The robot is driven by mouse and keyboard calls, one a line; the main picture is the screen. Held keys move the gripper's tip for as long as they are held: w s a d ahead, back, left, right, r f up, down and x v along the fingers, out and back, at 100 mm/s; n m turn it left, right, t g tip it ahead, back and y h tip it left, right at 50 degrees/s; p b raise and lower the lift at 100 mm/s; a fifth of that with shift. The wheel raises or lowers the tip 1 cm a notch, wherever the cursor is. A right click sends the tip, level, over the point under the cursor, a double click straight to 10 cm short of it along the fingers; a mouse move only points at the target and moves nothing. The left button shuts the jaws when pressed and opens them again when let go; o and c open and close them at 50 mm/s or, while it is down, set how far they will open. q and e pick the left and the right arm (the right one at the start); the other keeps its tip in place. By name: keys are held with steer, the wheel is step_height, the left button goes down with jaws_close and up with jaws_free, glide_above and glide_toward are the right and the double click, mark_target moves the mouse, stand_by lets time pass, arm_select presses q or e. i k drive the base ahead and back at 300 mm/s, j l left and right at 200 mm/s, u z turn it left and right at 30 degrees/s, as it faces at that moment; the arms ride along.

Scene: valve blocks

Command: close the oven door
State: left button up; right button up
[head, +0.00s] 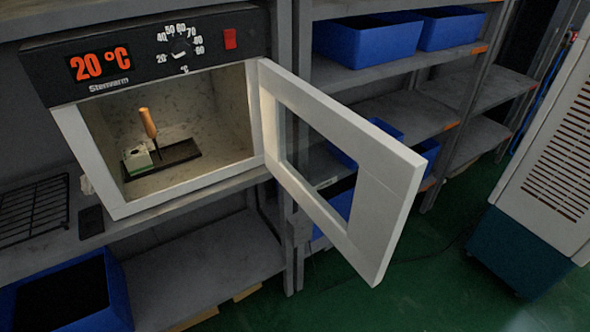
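The oven (45,62) stands on a grey shelf at the upper left, with a black control panel reading 20 °C. Its white-framed door (390,215) is hinged on the right side of the opening and stands wide open, swung out to the right and towards me. The door has a see-through window in its middle. Inside the oven are a dark tray (183,153), a small whitish-green block (137,160) and an upright tool with an orange-brown handle (148,122). Neither of my grippers is in view.
A black wire rack (35,208) lies on the shelf left of the oven. Blue bins (370,42) sit on shelves behind the door, and another (110,290) is at the lower left. A white and teal cabinet (545,150) stands at right. Green floor (440,285) is clear between.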

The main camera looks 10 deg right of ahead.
mark_target(390, 176)
steer(key=i+l+u, duration=0.1)
steer(key=l+u, duration=0.3)
steer(key=i+l+u, duration=0.1)
steer(key=l+u, duration=0.15)
steer(key=u, duration=0.15)
steer(key=l+u, duration=0.4)
steer(key=l, duration=0.4)
steer(key=k+l, duration=0.15)
steer(key=l, duration=0.25)
steer(key=l+u, duration=0.1)
steer(key=l, duration=0.3)
steer(key=k, duration=0.15)
